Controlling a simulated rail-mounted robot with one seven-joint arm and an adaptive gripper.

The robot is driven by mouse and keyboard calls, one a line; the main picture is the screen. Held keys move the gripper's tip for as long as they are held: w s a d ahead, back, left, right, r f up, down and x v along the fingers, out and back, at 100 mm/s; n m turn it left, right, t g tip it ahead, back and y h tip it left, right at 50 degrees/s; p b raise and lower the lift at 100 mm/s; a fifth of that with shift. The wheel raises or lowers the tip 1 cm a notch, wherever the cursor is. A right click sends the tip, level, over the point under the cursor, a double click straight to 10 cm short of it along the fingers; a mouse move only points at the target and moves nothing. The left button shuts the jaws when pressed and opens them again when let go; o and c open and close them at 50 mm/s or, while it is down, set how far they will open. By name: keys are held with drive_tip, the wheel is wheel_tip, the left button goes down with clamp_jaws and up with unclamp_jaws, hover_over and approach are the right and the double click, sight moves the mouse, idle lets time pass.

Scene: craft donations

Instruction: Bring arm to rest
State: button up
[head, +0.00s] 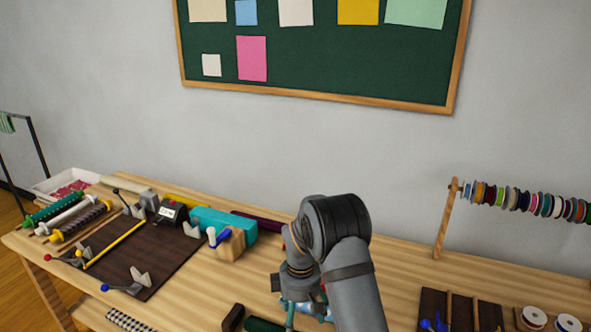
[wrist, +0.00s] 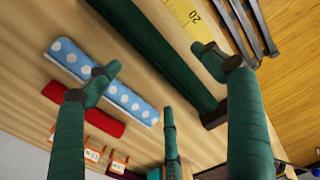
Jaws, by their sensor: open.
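My gripper (head: 300,308) hangs low over the wooden table (head: 185,292) in the head view, largely hidden behind my forearm. In the wrist view my gripper (wrist: 160,80) shows several dark green fingers spread wide apart. Nothing is held between them. Below the fingers lie a blue roll with white dots (wrist: 125,97), a red roll (wrist: 98,114) and a long dark green roll (wrist: 140,38). The left finger overlaps the dotted roll in the picture; whether they touch I cannot tell.
A dark board (head: 140,262) with clamps lies at the left of the table. A teal machine (head: 222,222) stands behind it. A spool rack (head: 440,232) stands at the right. A yellow ruler (wrist: 192,22) lies past the green roll. A pinboard (head: 330,70) hangs on the wall.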

wheel_tip(320, 180, down, 6)
drive_tip(key=shift+s+r, duration=0.1)
drive_tip(key=shift+r, duration=0.1)
drive_tip(key=shift+w+r+p, duration=0.2)
drive_tip(key=shift+r+p, duration=0.75)
drive_tip(key=shift+r, duration=0.15)
drive_tip(key=shift+s+r+p, duration=0.1)
drive_tip(key=shift+r+p, duration=0.5)
drive_tip(key=shift+r, duration=0.35)
